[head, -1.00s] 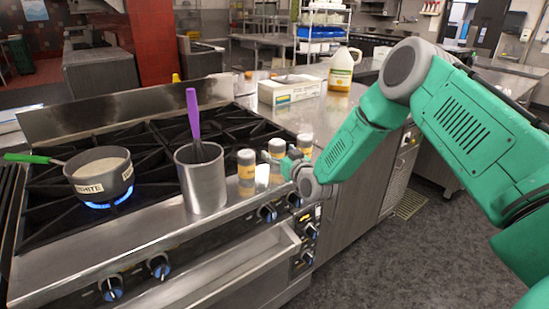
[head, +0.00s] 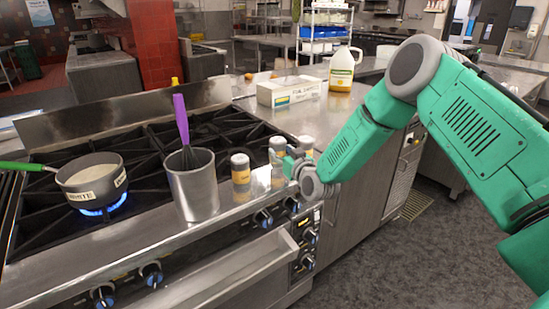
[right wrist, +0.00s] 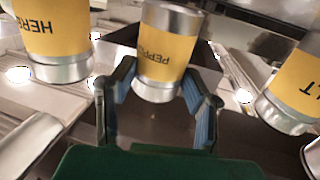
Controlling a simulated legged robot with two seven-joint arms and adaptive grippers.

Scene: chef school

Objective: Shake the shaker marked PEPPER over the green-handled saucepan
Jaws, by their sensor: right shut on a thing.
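The PEPPER shaker (right wrist: 165,55), a metal cylinder with a yellow label, is between the fingers of my right gripper (right wrist: 158,105), which is shut on it. Its lettering is upside down in the right wrist view. In the head view the shaker (head: 277,150) is the middle one of three, with my right gripper (head: 290,165) at its right side. The dark saucepan (head: 88,192) with the green handle (head: 22,166) stands over a lit blue flame at the left of the stove. It holds something pale and carries a WHITE label. My left gripper is out of view.
A shaker marked HERB (right wrist: 55,35) and one ending in LT (right wrist: 292,90) flank the pepper. A steel pot (head: 193,190) with a purple-handled whisk (head: 182,120) stands between shakers and saucepan. A white box (head: 292,91) and a jug (head: 342,70) stand behind.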

